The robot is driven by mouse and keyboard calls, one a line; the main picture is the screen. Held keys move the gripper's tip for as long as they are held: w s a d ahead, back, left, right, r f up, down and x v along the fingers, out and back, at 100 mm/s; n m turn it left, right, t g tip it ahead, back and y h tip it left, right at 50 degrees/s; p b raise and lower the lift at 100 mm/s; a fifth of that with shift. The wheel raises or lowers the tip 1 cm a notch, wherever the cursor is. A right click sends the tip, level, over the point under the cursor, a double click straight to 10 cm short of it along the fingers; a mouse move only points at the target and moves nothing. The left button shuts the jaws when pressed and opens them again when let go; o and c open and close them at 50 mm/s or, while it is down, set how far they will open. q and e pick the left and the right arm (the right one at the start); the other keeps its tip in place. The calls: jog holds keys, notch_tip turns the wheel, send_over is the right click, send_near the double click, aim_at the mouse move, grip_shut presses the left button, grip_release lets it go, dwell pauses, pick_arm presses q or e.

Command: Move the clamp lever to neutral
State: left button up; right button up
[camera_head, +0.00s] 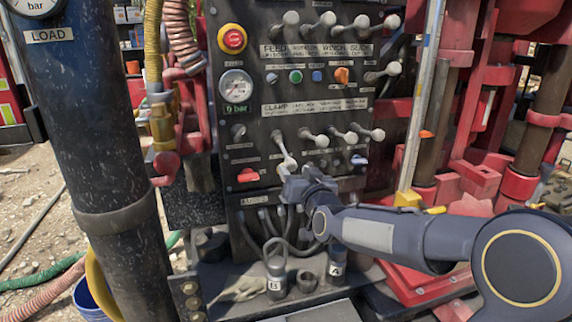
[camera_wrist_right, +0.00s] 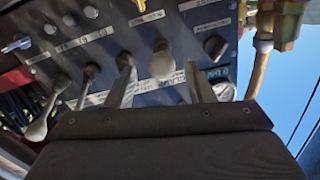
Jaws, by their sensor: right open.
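The clamp lever (camera_head: 286,158) is the leftmost in the row under the CLAMP label, with a pale knob. In the head view it hangs lower than its neighbours. My right gripper (camera_head: 286,180) is at its lower end, with the arm coming in from the right. In the right wrist view the clamp lever's pale knob (camera_wrist_right: 162,61) shows between the two open fingers of my right gripper (camera_wrist_right: 162,88). I cannot tell whether either finger touches it. My left gripper is not in view.
Neighbouring levers (camera_head: 347,137) stand close to the right in the same row. A red switch (camera_head: 248,175) is just left of my gripper. Above are a pressure gauge (camera_head: 236,86) and a red emergency button (camera_head: 232,39).

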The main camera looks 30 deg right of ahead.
aim_at(292, 167)
jog(key=shift+w+d+p, duration=0.15)
jog(key=shift+w+p, duration=0.05)
jog(key=shift+w, duration=0.9)
jog(key=shift+w+d+p, duration=0.15)
jog(key=shift+w+p, duration=0.05)
jog(key=shift+w, duration=0.85)
grip_shut()
